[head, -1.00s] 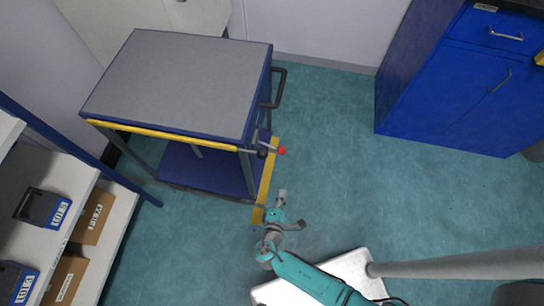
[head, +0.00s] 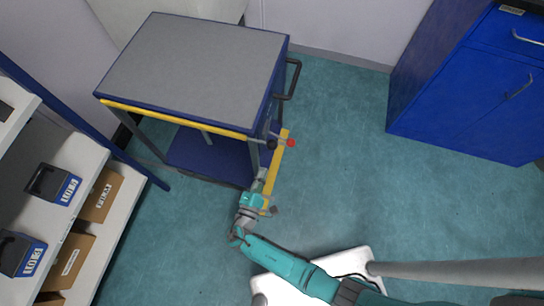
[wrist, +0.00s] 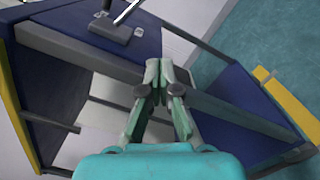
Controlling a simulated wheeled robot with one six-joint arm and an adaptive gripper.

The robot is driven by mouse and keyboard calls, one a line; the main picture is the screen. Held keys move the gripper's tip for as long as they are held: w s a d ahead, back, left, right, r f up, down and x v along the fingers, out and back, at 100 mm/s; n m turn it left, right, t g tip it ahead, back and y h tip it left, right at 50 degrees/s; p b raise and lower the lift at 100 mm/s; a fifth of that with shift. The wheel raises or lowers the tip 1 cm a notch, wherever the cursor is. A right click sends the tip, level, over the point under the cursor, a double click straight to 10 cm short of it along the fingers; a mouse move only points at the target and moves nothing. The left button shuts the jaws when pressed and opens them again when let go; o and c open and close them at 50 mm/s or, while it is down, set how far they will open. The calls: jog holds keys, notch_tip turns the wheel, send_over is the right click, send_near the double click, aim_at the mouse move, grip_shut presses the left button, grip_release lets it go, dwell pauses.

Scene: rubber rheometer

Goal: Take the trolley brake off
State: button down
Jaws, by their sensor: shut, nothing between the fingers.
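The trolley (head: 195,62) has a grey top, a blue frame, a blue lower shelf (head: 215,155) and a yellow front edge. At its right front corner a short lever carries a red knob (head: 291,143), with a black knob (head: 271,144) beside it. My gripper (head: 261,178) is low beside that corner post, below the knobs in the picture. In the wrist view my gripper (wrist: 160,75) is shut and empty in front of the trolley frame. A grey bracket with a metal rod (wrist: 110,30) shows at the top there. I cannot tell whether the fingers touch the frame.
A shelf rack (head: 120,200) with bins and boxes stands at left. A blue cabinet (head: 465,90) stands at right. The floor (head: 345,150) between trolley and cabinet is clear.

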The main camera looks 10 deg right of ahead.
aim_at(288, 142)
jog(key=w+d+r, duration=0.2)
jog(key=w+d, duration=0.5)
jog(key=d, duration=0.1)
jog(key=shift+d, duration=0.25)
jog(key=shift+s+d+r+n, duration=0.15)
jog(key=shift+d+r+n, duration=0.15)
jog(key=shift+n, duration=0.3)
dwell(0.4)
jog(key=r+n, duration=0.1)
jog(key=n, duration=0.1)
jog(key=d+r+n, duration=0.1)
jog(key=r+n, duration=0.1)
jog(key=n, duration=0.1)
jog(key=r+n, duration=0.2)
jog(key=n, duration=0.1)
jog(key=shift+s+d+t, duration=0.15)
jog(key=shift+s+t, duration=0.15)
jog(key=shift+s, duration=0.1)
jog(key=shift+r, duration=0.5)
jog(key=shift+r, duration=0.1)
